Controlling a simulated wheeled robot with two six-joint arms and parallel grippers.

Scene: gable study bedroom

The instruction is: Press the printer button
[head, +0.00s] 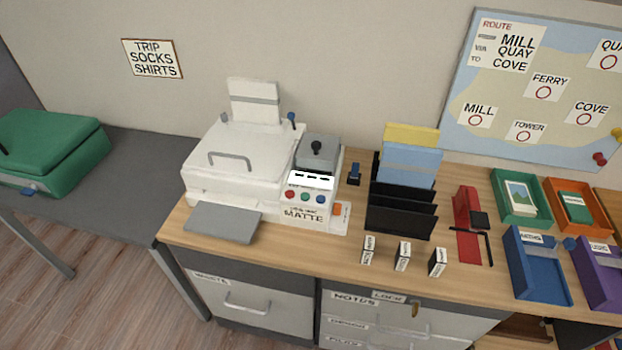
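The white printer (234,160) stands at the left end of the wooden desk, with a grey handle on its lid and a grey output tray (222,222) in front. Its right part has a control panel with a small display (311,180) showing dashes. Below the display is a row of small round coloured buttons (305,197). A label under them ends in "MATTE"; its upper line is too small to read. A small orange part (339,209) sits at the panel's right. Neither of my grippers is in view.
A black file rack (402,215) with folders stands right of the printer. Small labelled blocks (403,256) stand near the front edge. A red stapler-like object (467,215) and coloured trays (538,268) are at right. A green case (50,150) lies on a grey table at left.

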